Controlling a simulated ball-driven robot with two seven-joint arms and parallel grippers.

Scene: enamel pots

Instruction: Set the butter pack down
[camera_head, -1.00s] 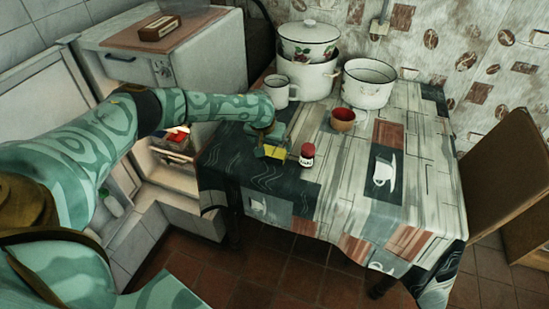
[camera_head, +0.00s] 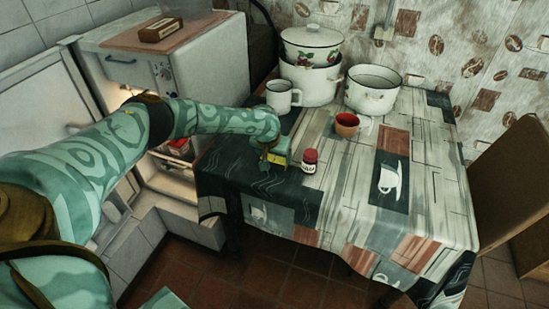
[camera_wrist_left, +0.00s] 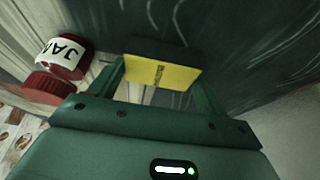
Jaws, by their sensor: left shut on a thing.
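The butter pack (camera_head: 278,158) is a small yellow block at the left part of the table, just left of a red-and-white jam jar (camera_head: 310,161). My left gripper (camera_head: 274,152) is shut on it from above, with the pack low over the dark patch of the tablecloth. In the left wrist view, the yellow pack (camera_wrist_left: 162,74) lies between the two green fingers of my gripper (camera_wrist_left: 160,82). I cannot tell whether its underside touches the cloth. My right gripper is not in view.
The jam jar (camera_wrist_left: 62,58) is close beside the left finger in the wrist view. The table's (camera_head: 340,205) front and right are clear. An open fridge (camera_head: 165,175) is at left.

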